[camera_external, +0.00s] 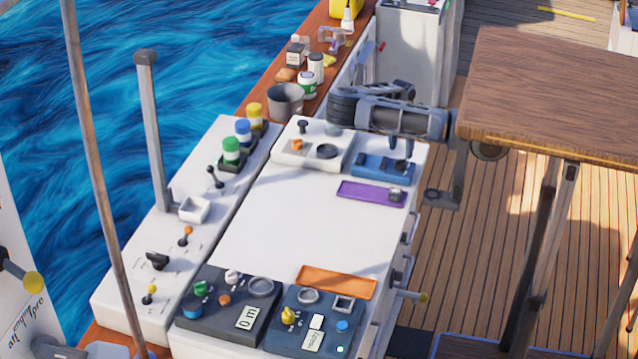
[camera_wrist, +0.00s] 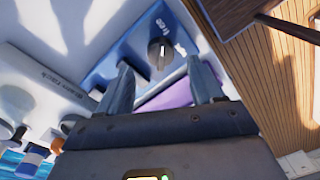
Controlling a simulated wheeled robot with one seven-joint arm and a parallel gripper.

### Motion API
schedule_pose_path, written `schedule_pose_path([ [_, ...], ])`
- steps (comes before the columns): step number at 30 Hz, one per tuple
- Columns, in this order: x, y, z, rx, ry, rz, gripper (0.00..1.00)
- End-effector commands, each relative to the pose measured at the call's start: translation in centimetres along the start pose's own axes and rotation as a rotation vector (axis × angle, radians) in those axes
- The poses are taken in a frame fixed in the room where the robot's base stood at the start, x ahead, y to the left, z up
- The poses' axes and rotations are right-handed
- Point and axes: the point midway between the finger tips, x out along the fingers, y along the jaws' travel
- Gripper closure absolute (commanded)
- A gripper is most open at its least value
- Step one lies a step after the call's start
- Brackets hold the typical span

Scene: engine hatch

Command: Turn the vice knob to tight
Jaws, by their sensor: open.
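The vice knob (camera_wrist: 160,50) is a round grey knob with a pale pointer mark, on a blue panel (camera_wrist: 124,50). The word "free" is printed beside it in the wrist view, and other lettering is partly cut off. In the external view the blue panel (camera_external: 370,165) sits at the right edge of the white console, with the knob mostly hidden by my arm. My gripper (camera_wrist: 160,64) is open, its two fingers pointing at the panel on either side of the knob's near side. I cannot tell whether they touch it.
A purple tray (camera_external: 358,190) lies just in front of the blue panel. A white panel (camera_external: 300,158) with knobs stands to its left. A wooden tabletop (camera_external: 545,90) rises close to the right of my arm. The middle of the white console (camera_external: 290,225) is clear.

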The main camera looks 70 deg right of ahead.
Motion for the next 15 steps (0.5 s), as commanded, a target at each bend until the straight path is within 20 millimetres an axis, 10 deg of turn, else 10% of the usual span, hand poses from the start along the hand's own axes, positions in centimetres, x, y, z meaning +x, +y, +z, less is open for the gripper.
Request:
schedule_pose_path([
  [15,5.2,0.0,0.1,-0.001,-0.002,0.000,0.34],
])
